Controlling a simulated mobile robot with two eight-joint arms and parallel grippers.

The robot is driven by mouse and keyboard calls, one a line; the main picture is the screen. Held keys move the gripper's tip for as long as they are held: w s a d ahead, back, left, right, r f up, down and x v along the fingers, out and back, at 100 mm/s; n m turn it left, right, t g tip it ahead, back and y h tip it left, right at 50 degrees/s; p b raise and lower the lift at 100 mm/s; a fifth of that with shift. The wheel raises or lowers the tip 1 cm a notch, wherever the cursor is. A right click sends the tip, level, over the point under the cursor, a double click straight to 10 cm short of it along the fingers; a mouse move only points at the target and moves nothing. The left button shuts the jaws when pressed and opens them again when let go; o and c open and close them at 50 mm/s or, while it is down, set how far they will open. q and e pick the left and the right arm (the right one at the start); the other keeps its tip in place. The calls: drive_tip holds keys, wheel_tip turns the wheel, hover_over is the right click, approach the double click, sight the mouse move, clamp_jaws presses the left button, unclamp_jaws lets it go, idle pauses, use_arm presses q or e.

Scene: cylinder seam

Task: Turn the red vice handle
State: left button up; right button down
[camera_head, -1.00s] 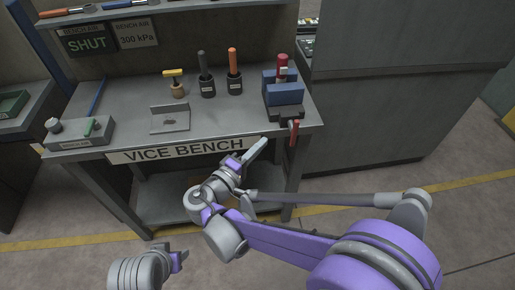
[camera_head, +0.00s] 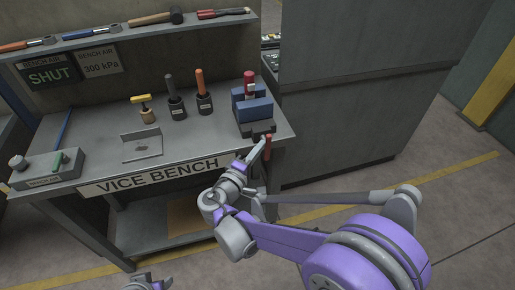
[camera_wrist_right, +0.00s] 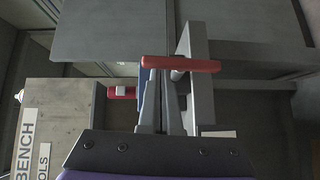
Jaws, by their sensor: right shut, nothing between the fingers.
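The blue vice (camera_head: 253,112) stands at the right front corner of the bench, with a red and white cylinder (camera_head: 249,85) upright in its jaws. My left gripper (camera_head: 155,284) shows only partly at the bottom edge.
The bench top (camera_head: 205,140) also holds a metal bracket (camera_head: 142,147), a yellow-handled tool (camera_head: 145,108), two tools in dark holders (camera_head: 176,103) and a grey box with a green lever (camera_head: 48,168). A tall grey cabinet (camera_head: 350,80) stands right of the bench.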

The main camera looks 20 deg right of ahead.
drive_tip(key=d+r+m+g+y+p, duration=0.1)
drive_tip(key=m+y+p, duration=0.1)
drive_tip(key=p, duration=0.1)
drive_tip(key=shift+d+r+g, duration=0.15)
drive_tip(key=shift+r+g, duration=0.05)
drive_tip(key=shift+g, duration=0.1)
drive_tip(key=shift+f, duration=0.1)
idle(0.6)
idle(0.6)
